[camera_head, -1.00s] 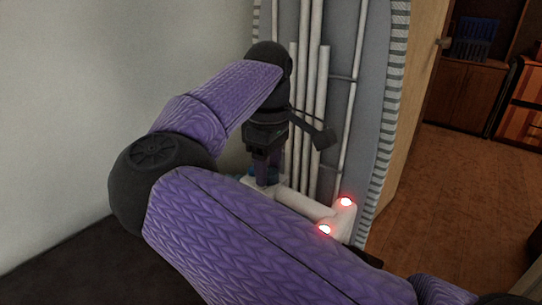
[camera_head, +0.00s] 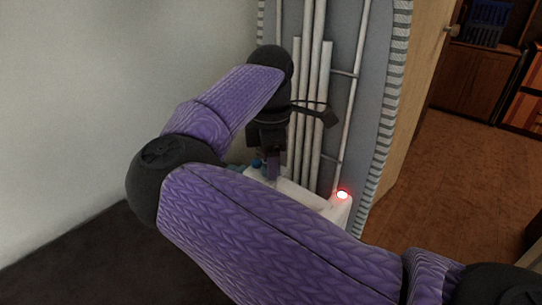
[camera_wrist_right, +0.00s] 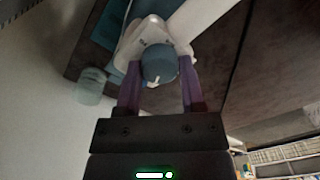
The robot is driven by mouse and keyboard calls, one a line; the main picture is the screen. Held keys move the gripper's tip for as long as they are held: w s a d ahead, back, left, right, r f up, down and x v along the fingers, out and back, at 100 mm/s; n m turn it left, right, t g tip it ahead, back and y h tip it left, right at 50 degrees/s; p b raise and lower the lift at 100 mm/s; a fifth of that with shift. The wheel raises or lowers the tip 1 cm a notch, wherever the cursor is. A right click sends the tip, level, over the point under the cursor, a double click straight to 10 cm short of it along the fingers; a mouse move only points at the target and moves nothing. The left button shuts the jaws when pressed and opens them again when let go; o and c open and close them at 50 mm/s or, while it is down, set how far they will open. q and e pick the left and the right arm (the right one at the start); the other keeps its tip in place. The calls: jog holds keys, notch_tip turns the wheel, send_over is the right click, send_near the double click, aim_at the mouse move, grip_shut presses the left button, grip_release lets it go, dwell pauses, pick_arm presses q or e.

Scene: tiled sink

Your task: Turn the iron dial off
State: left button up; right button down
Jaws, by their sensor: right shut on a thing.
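The white iron (camera_head: 310,197) lies partly hidden behind my right arm in the head view, with one red light glowing at its right end. In the right wrist view, the iron's white body (camera_wrist_right: 133,40) carries a round blue-grey dial (camera_wrist_right: 159,64) with a pale pointer mark. My right gripper (camera_head: 272,172) points down at the left part of the iron. In the right wrist view its purple fingers (camera_wrist_right: 160,78) stand on both sides of the dial, shut on it. My left gripper is not in view.
White vertical pipes (camera_head: 308,100) and a grey padded board (camera_head: 375,90) stand behind the iron. A plain wall is on the left. A pale translucent cup-like item (camera_wrist_right: 90,86) sits beside the iron. Open brown floor lies on the right.

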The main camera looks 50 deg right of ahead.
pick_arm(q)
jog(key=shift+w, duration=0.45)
pick_arm(e)
jog(key=shift+n, duration=0.3)
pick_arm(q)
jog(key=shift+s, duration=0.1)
pick_arm(e)
jog(key=shift+c, duration=1.6)
grip_release()
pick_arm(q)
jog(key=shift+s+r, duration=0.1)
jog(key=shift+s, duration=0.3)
pick_arm(e)
jog(key=shift+o, duration=0.6)
pick_arm(q)
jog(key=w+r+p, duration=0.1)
jog(key=p, duration=0.1)
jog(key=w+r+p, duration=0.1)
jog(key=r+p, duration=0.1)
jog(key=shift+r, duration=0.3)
pick_arm(e)
notch_tip(320, 180, up, 10)
